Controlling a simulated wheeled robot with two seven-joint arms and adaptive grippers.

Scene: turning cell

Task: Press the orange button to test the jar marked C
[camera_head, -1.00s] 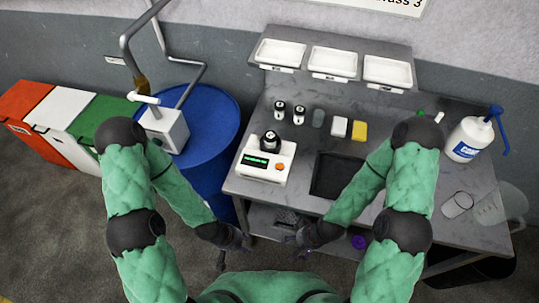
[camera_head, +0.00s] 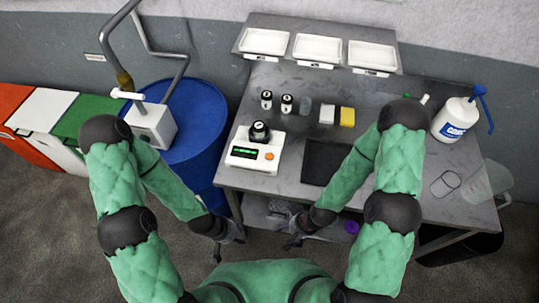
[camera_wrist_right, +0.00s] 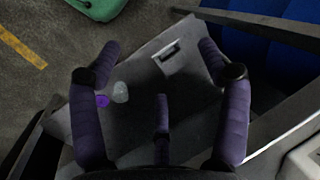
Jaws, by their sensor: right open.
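A white tester (camera_head: 255,157) with a green display and an orange button (camera_head: 269,156) stands at the left front of the grey bench. A dark jar with a black lid (camera_head: 259,131) sits on top of the tester; its letter is too small to read. Two similar small jars (camera_head: 266,98) and (camera_head: 287,102) stand behind it. My left gripper (camera_head: 228,240) is low in front of the bench, apart from the tester; its fingers are too small to judge. My right gripper (camera_head: 291,241) is open and empty below the bench's front edge, and its spread fingers show in the right wrist view (camera_wrist_right: 162,95).
A grey container (camera_head: 305,106), a white block (camera_head: 327,114) and a yellow sponge (camera_head: 347,117) stand behind a black mat (camera_head: 325,163). White trays (camera_head: 318,48) line the back. A blue drum (camera_head: 200,125) is left of the bench; a white bottle (camera_head: 455,120) stands right.

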